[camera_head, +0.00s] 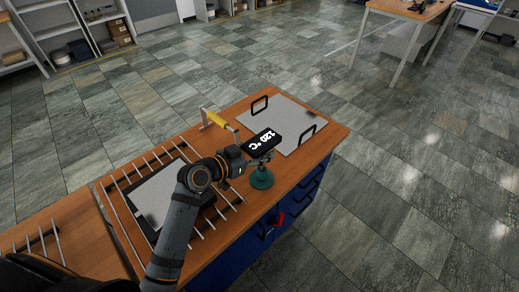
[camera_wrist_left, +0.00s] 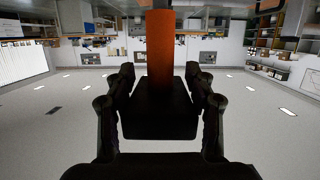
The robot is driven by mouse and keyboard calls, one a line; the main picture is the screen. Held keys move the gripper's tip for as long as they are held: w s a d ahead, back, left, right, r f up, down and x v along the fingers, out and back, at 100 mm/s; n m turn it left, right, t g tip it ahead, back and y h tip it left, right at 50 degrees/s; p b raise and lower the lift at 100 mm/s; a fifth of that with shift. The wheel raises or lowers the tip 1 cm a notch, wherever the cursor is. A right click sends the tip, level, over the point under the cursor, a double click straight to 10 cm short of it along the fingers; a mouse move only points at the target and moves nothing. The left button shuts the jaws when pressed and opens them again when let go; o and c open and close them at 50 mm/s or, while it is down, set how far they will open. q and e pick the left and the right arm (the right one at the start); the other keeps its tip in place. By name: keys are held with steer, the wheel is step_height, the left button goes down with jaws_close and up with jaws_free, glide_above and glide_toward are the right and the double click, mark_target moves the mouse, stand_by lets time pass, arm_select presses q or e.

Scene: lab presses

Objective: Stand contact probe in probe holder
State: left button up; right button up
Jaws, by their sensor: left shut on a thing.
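The contact probe (camera_head: 263,141) is a black body with a white "120 °C" readout, in the head view above the bench. My left gripper (camera_head: 246,157) is shut on it. In the left wrist view the gripper (camera_wrist_left: 160,105) closes on a black block, with an orange shaft (camera_wrist_left: 160,45) running up from it. The probe holder (camera_head: 262,180) is a green round-based stand on the bench's right side, just below the probe in the picture. The probe and gripper partly hide the holder's top, so I cannot tell whether they touch. My right gripper is not in view.
A grey plate with black handles (camera_head: 287,123) lies at the bench's far end. A yellow-handled tool (camera_head: 216,119) stands at the left edge. A metal rod rack (camera_head: 120,192) with a pale plate is nearer me. The wooden bench (camera_head: 328,130) has blue drawers below.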

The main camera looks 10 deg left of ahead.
arm_select(q)
steer(key=shift+f+b, duration=1.4)
steer(key=shift+f, duration=0.25)
steer(key=o, duration=1.3)
steer(key=shift+o, duration=0.2)
steer(key=shift+s, duration=0.1)
steer(key=v, duration=0.7)
steer(key=shift+s, duration=0.15)
steer(key=shift+a+r, duration=0.1)
